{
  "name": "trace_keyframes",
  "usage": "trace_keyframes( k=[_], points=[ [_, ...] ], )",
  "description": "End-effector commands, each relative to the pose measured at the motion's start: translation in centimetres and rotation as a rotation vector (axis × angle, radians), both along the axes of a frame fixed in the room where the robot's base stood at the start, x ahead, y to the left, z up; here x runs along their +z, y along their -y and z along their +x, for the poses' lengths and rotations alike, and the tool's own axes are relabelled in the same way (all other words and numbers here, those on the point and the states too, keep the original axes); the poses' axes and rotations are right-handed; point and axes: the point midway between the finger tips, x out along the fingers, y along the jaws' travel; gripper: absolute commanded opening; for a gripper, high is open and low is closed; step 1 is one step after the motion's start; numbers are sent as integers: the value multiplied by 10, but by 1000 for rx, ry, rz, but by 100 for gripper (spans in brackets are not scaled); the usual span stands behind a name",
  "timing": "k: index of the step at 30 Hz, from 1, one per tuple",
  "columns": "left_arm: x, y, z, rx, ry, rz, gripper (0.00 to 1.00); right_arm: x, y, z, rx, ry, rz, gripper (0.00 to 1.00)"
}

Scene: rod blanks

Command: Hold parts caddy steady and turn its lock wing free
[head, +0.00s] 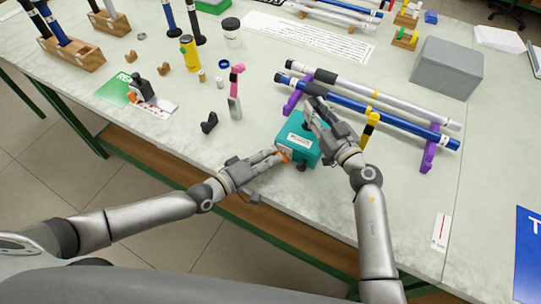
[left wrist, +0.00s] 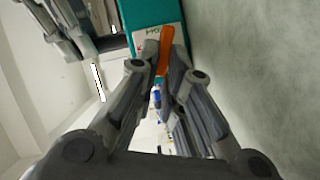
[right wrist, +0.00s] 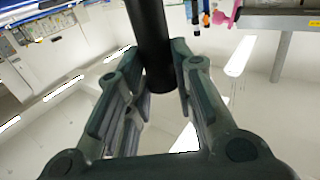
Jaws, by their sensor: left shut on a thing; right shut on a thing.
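The teal parts caddy (head: 291,150) with a white label sits near the table's front edge, below the rods in the head view. Its orange lock wing (head: 284,156) is on the side facing my left arm. My left gripper (head: 280,157) is shut on the wing. In the left wrist view the orange wing (left wrist: 165,50) stands between the fingertips, against the teal caddy (left wrist: 147,12). My right gripper (head: 307,117) is at the caddy's top, shut on a black post-like handle (right wrist: 150,45), which shows between its fingers in the right wrist view. My right fingers partly hide the caddy's top.
A black-and-white rod and a blue rod (head: 383,116) lie on purple stands (head: 429,156) just behind and right of the caddy. A pink-and-grey tool (head: 235,95) and a black clip (head: 209,123) are to the left. A grey box (head: 447,68) stands at the back right.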

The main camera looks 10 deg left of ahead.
Motion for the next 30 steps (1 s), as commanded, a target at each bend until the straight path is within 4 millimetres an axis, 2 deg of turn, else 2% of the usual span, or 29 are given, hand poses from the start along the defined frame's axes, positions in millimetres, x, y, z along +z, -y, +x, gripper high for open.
trace_keyframes(
  k=[18,19,23,30],
  points=[
    [-1,-2,1,1,-6,-20,0,-1,-2,-1,5,-3,1,0],
    [-1,-2,1,1,-6,-20,13,-1,-2,-1,5,-3,1,0],
    [-1,-2,1,1,-6,-20,30,-1,-1,-1,4,-3,1,0],
    [-1,-1,1,-1,-7,-19,31,-1,-1,-1,2,-3,0,0]
  ],
)
